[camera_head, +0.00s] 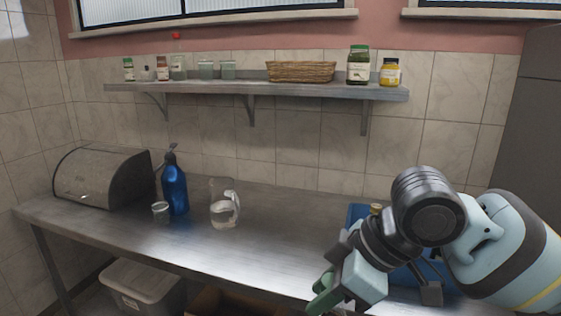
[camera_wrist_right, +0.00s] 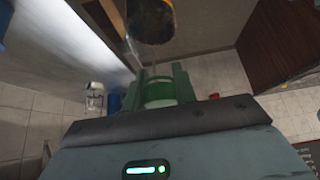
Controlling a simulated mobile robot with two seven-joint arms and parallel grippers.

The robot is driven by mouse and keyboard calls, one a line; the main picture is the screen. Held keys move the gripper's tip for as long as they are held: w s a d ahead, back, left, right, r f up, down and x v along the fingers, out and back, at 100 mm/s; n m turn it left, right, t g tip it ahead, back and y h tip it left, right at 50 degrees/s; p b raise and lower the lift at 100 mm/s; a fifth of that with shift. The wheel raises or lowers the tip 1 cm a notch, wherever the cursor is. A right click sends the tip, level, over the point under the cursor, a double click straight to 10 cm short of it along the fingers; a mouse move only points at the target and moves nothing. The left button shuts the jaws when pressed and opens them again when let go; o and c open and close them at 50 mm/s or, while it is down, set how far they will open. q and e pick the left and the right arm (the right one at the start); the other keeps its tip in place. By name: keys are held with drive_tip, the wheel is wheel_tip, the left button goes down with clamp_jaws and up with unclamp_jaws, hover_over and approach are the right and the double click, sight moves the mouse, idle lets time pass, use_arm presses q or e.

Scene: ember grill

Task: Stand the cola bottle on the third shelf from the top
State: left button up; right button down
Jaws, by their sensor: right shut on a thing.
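My right gripper (camera_head: 335,285) is low at the right in the head view, in front of the steel counter. In the wrist view the green fingers of my right gripper (camera_wrist_right: 160,88) are shut on a pale, narrow part between them. A clear thing with a dark brown end, apparently the cola bottle (camera_wrist_right: 152,22), extends beyond the fingers; its full shape and label are not shown. The head view does not clearly show the held thing. I cannot identify the third shelf from the top. My left gripper is out of view.
A wall shelf (camera_head: 235,89) holds jars, cups and a basket. The steel counter (camera_head: 150,235) carries a bread box (camera_head: 98,178), blue bottle (camera_head: 174,188), glass and pitcher (camera_head: 223,205). A blue crate (camera_head: 357,212) is beside my right arm. A grey cabinet (camera_head: 535,110) stands right.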

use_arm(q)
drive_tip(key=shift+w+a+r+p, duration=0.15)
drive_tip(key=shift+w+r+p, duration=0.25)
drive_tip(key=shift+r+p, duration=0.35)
use_arm(e)
drive_tip(key=w+d+f+m+t+h, duration=0.2)
drive_tip(key=d+f+m+t+h, duration=0.2)
drive_tip(key=d+f+m, duration=0.8)
drive_tip(key=d+m+h, duration=0.2)
drive_tip(key=d, duration=0.1)
drive_tip(key=shift+w+t, duration=0.2)
drive_tip(key=shift+t, duration=0.1)
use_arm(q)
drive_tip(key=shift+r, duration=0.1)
use_arm(e)
drive_tip(key=shift+d, duration=0.1)
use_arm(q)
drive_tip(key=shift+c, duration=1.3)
